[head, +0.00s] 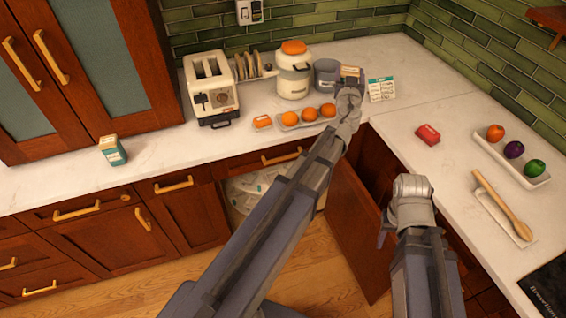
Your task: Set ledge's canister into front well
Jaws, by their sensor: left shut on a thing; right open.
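My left gripper (348,92) is over the back counter near the corner. It is shut on a small brown item with a pale label (352,74), partly hidden by the fingers; I cannot tell for sure that it is the canister. A white jar with an orange lid (293,78) and a grey pot (326,76) stand upright just left of it. My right gripper (409,186) is open and apart from any object, in front of the right counter; its fingertips are mostly hidden. I cannot make out the front well.
A toaster (211,86), a tray of oranges (285,127) and a small card (381,89) stand on the back counter. A red box (428,135) and a vegetable tray (493,158) are on the right counter. A cabinet door (350,225) hangs open below.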

